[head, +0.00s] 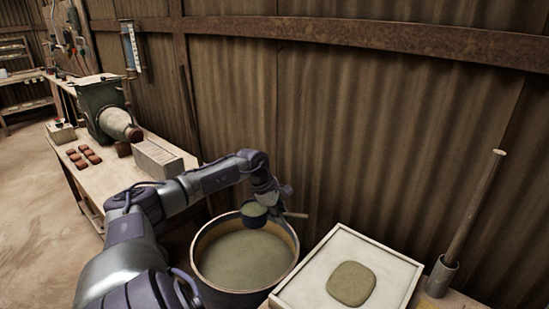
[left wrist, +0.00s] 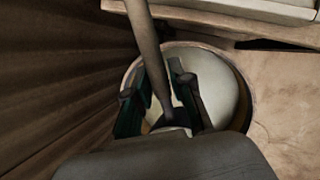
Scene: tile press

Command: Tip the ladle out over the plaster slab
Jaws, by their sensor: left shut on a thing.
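My left gripper (head: 270,193) is shut on the ladle's handle, which runs between its fingers in the left wrist view (left wrist: 150,50). The ladle's dark bowl (head: 254,220) hangs over the bucket, above the surface of the slip; its opening shows grey-green. The bowl looks about level. The white plaster slab (head: 312,259) lies to the right of the bucket, apart from the ladle. A rounded grey-green patch (head: 351,284) lies on the slab. The slab's edge also shows at the top of the left wrist view (left wrist: 270,8). My right gripper is not in view.
The wide bucket (head: 205,278) of grey-green slip (head: 240,262) stands beneath the ladle. A rod stands in a holder (head: 441,276) right of the slab. A corrugated wall (head: 350,130) is close behind. A bench (head: 85,175) with a machine (head: 105,105) and red tiles stands left.

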